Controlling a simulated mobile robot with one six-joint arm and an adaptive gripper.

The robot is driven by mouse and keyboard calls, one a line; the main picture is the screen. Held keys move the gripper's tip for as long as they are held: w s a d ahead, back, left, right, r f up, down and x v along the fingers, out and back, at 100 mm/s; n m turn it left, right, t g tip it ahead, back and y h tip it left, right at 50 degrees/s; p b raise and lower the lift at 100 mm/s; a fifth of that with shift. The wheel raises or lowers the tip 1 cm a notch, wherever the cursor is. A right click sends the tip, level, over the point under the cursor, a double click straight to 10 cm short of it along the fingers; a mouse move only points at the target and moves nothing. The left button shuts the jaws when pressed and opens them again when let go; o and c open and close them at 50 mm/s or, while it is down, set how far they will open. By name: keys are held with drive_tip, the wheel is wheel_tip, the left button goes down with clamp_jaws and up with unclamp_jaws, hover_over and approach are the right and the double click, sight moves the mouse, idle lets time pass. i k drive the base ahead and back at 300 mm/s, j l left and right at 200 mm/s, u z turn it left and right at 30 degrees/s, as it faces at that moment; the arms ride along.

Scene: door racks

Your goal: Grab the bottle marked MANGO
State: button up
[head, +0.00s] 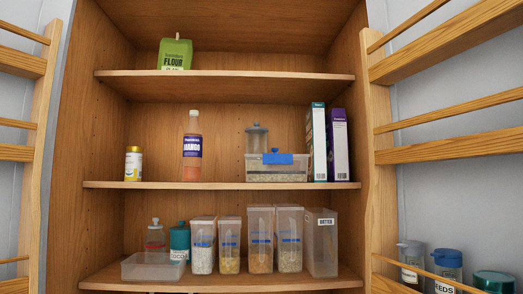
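The bottle marked MANGO (192,148) stands upright on the middle shelf, left of centre. My gripper is not in the head view.
On the middle shelf (215,185), a yellow-labelled jar (133,164) stands left of the bottle. A clear container (277,174) and two tall boxes stand to the right, with free room between. Racked doors (382,130) flank the cupboard.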

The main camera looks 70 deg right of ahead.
sight(193, 138)
drive_tip(key=z, duration=1.8)
